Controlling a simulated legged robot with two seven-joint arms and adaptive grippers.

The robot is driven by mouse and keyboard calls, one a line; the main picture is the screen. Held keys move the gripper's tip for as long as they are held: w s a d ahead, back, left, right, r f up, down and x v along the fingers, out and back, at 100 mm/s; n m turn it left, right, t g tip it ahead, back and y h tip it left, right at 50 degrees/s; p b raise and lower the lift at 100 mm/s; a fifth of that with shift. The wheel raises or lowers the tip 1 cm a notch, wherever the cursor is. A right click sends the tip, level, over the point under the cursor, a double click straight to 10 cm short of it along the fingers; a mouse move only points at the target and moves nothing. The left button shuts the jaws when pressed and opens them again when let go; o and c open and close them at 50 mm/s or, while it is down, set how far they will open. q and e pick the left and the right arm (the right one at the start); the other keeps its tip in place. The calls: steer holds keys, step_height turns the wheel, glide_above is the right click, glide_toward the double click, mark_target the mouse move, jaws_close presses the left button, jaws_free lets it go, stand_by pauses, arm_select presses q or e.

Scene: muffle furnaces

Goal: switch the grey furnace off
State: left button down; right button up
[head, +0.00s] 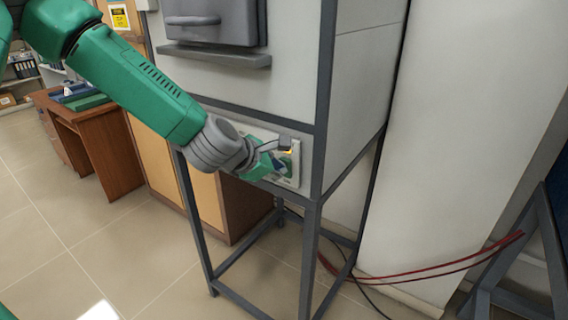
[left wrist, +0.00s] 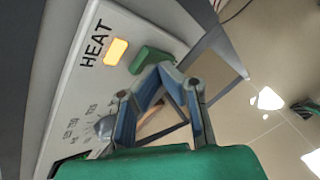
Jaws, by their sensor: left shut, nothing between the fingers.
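The grey furnace (head: 295,75) stands on a dark metal frame, with its dark grey door at the top of the head view. Its control panel (head: 293,180) is low on the front. In the left wrist view the panel shows the word HEAT, a lit orange lamp (left wrist: 115,51), a green switch (left wrist: 150,60) and a dial (left wrist: 104,126) with a printed scale. My left gripper (head: 280,150) is shut and empty at the panel. In the left wrist view its fingertips (left wrist: 163,72) are close beside the green switch; I cannot tell whether they touch it. My right gripper is not in view.
The frame's legs (head: 310,255) stand below the panel. Red cables (head: 430,273) run at the right near a white wall column (head: 460,130). A wooden desk (head: 105,150) stands at the left. The tiled floor at lower left is clear.

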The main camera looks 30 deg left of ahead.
arm_select(q)
steer(key=shift+w, duration=0.1)
stand_by(0.4)
steer(key=shift+s+a, duration=0.1)
steer(key=shift+s, duration=0.65)
steer(key=shift+f, duration=0.1)
steer(key=shift+s+a+f, duration=0.1)
steer(key=shift+s+f, duration=0.05)
steer(key=shift+s, duration=1.1)
steer(key=shift+s+a+f, duration=0.1)
steer(key=shift+s, duration=1.15)
